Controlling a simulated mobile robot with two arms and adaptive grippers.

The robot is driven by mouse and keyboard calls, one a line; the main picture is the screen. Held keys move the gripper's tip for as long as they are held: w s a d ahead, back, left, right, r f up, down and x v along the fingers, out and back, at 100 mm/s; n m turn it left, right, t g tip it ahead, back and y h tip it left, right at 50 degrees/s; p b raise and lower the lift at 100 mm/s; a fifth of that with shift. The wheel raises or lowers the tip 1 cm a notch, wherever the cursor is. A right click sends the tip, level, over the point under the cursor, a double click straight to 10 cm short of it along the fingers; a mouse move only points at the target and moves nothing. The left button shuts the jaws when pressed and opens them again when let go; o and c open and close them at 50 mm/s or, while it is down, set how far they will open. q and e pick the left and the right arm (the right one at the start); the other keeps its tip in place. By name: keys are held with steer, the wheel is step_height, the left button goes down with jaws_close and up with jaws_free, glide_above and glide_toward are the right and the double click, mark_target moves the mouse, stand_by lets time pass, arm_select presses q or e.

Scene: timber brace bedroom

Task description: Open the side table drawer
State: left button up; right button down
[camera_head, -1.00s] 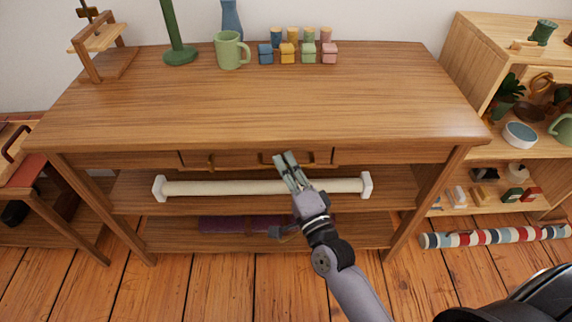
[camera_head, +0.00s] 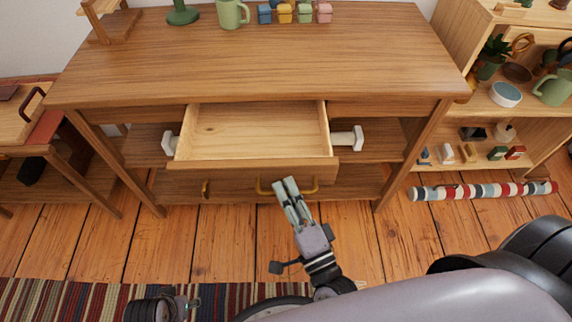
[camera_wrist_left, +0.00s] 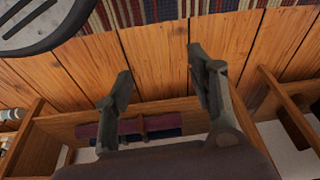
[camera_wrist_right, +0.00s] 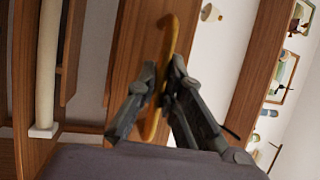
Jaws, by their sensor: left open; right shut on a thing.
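The side table (camera_head: 250,60) is brown wood. Its middle drawer (camera_head: 255,130) is pulled well out, with a pale, empty interior. My right gripper (camera_head: 284,184) is shut on the bar handle. The right wrist view shows the yellow handle (camera_wrist_right: 169,50) between the fingertips (camera_wrist_right: 163,78), which hide part of it. My left gripper (camera_wrist_left: 160,80) is open and empty in the left wrist view, above the floor and facing the table's lower shelf.
A green mug (camera_head: 230,14) and several small coloured boxes (camera_head: 285,14) stand on the tabletop's back. A white-ended roll (camera_head: 347,138) lies below, partly hidden by the drawer. A shelf unit (camera_head: 480,120) and a striped roll (camera_head: 480,191) are right. A striped rug (camera_head: 60,300) covers floor in front.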

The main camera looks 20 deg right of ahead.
arm_select(q)
steer(key=shift+f, duration=0.6)
arm_select(e)
steer(key=shift+s+a, duration=0.25)
steer(key=shift+s, duration=0.7)
steer(key=c, duration=1.7)
jaws_free()
arm_select(q)
steer(key=shift+s, duration=0.1)
arm_select(e)
steer(key=v, duration=1.2)
steer(key=shift+f, duration=0.1)
